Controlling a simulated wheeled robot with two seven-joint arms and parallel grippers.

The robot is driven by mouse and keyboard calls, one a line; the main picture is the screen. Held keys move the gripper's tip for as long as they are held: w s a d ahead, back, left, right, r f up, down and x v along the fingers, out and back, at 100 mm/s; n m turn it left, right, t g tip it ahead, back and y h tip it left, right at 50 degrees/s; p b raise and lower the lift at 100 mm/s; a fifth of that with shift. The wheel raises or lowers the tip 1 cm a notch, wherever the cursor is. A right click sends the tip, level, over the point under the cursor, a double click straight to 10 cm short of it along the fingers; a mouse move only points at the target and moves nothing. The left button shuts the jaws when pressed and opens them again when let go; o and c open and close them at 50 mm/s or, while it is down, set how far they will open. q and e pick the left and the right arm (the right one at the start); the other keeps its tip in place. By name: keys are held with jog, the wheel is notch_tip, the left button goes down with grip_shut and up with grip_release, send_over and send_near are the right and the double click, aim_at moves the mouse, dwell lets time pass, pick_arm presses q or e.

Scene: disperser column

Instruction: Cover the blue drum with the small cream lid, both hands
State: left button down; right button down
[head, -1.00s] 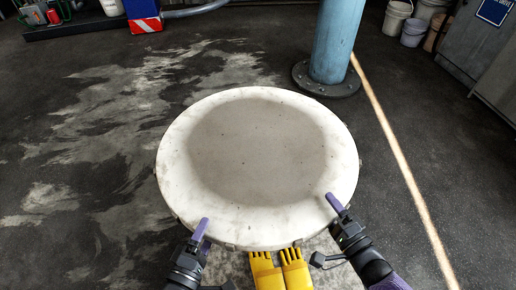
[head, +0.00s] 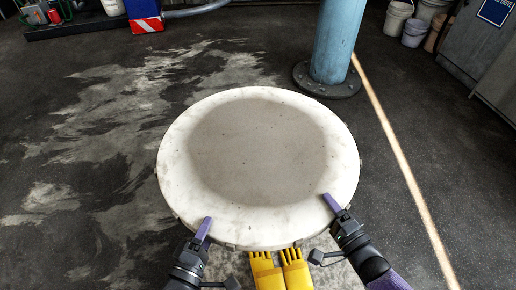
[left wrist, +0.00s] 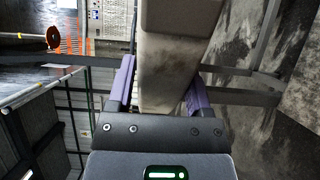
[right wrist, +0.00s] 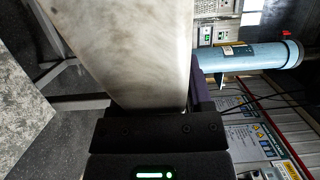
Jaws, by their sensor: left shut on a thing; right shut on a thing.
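The cream lid (head: 180,170) is a broad, stained round disc with a grey middle, in the centre of the head view. My left gripper (head: 203,230) is shut on its near left rim, and my right gripper (head: 333,205) is shut on its near right rim. In the left wrist view the lid's edge (left wrist: 165,75) lies between the purple fingers. In the right wrist view the lid (right wrist: 135,60) fills the space before the jaw, and one finger is largely hidden. I cannot make out the blue drum in any view; how the lid stands to it is hidden.
A blue upright column (head: 333,40) on a bolted dark foot stands behind the lid at the right. Pails (head: 413,32) and a grey cabinet (head: 480,50) are at the back right. A red, white and blue block (head: 144,14) is at the back left. The floor to the left is clear.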

jog(key=shift+r, duration=0.1)
